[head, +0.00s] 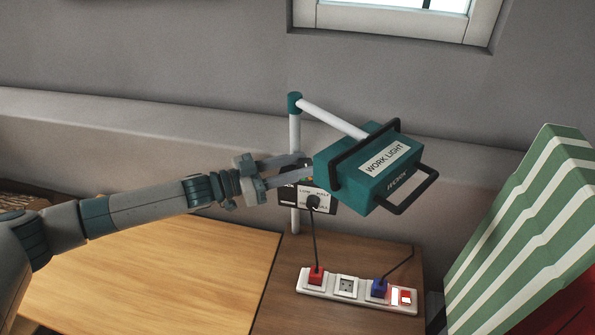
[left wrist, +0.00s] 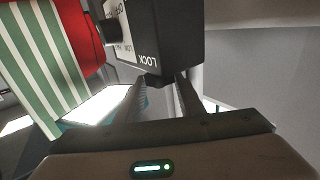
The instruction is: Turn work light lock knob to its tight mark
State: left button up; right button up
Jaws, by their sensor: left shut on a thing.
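The work light (head: 365,170) is a teal box with black handles, hung from an arm on a white post (head: 295,135). A dark control box (head: 323,205) with white labels sits on the post below it. My left gripper (head: 303,168) reaches in from the left, its fingertips beside the control box and partly behind the light. In the left wrist view the fingers (left wrist: 160,88) close on the dark lock knob (left wrist: 155,82) beside the box's LOCK label (left wrist: 143,59). The knob is mostly hidden; its pointer and tight mark cannot be read. My right gripper is out of view.
A green-and-white striped thing (head: 520,215) stands at right.

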pick_arm(q)
jog(key=shift+w+m+g+h+b, duration=0.15)
jog(key=shift+m+g+h+b, duration=0.15)
jog(key=shift+m+g+b, duration=0.4)
jog(key=shift+w+m+g+h+b, duration=0.15)
jog(key=shift+m+g+h+b, duration=0.25)
jog(key=shift+g, duration=0.6)
jog(key=shift+m+g, duration=0.3)
jog(key=o, duration=1.1)
jog(key=shift+r, duration=0.1)
jog(key=shift+s, duration=0.1)
jog(key=shift+a+r, duration=0.1)
jog(key=shift+a, duration=0.05)
